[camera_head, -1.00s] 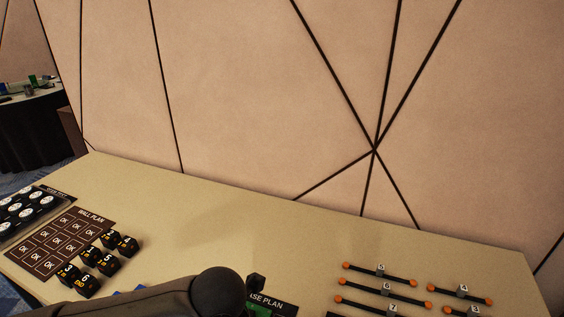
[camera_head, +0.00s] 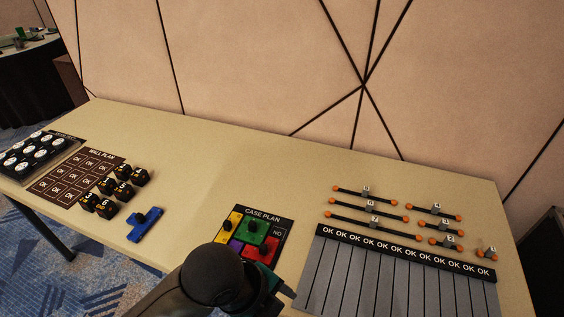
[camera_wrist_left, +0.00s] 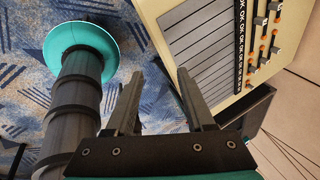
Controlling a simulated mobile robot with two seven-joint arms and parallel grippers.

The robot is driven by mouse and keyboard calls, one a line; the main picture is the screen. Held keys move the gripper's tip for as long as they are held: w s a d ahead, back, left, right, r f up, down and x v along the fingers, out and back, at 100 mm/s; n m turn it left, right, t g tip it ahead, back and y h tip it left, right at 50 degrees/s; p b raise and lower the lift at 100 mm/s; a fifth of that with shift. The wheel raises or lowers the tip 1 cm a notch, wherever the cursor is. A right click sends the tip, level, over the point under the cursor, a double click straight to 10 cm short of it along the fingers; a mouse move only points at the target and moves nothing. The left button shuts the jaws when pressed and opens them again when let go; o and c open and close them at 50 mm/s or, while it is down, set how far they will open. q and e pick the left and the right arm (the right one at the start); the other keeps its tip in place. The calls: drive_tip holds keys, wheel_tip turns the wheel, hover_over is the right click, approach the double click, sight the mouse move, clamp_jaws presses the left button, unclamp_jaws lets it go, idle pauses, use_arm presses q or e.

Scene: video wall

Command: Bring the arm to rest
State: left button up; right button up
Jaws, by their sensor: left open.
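My left arm (camera_head: 214,276) comes in at the bottom middle of the head view, its dark rounded joint in front of the table's near part and partly covering the case plan board. I cannot make out its fingers there. In the left wrist view my left gripper (camera_wrist_left: 160,98) has its two fingers apart, with nothing between them but patterned carpet behind. The table (camera_wrist_left: 216,100) is to the right of the fingers in that view. My right gripper is not in view.
The table (camera_head: 200,140) carries a wall plan board (camera_head: 60,188), black numbered blocks (camera_head: 105,185), a blue piece (camera_head: 145,226), a case plan board (camera_head: 262,216), orange-ended rods (camera_head: 372,220) and a grey OK rack (camera_head: 390,280). Its back middle is clear. A panelled wall (camera_head: 250,70) stands behind.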

use_arm(q)
drive_tip(key=s+a+f+n+t+y, duration=0.1)
drive_tip(key=s+a+f+n+y, duration=0.15)
drive_tip(key=a+n, duration=0.75)
drive_tip(key=s+a+f+n+y, duration=0.15)
drive_tip(key=s+a+n, duration=0.35)
drive_tip(key=n, duration=1)
wheel_tip(320, 180, down, 21)
drive_tip(key=m+b, duration=0.1)
drive_tip(key=b, duration=0.1)
drive_tip(key=s+a+f+g+b, duration=0.1)
drive_tip(key=s+a+f+g, duration=0.1)
drive_tip(key=s+f, duration=1.3)
wheel_tip(320, 180, down, 2)
drive_tip(key=shift+s+a+f, duration=0.25)
drive_tip(key=shift+s+a, duration=0.15)
drive_tip(key=shift+a, duration=0.15)
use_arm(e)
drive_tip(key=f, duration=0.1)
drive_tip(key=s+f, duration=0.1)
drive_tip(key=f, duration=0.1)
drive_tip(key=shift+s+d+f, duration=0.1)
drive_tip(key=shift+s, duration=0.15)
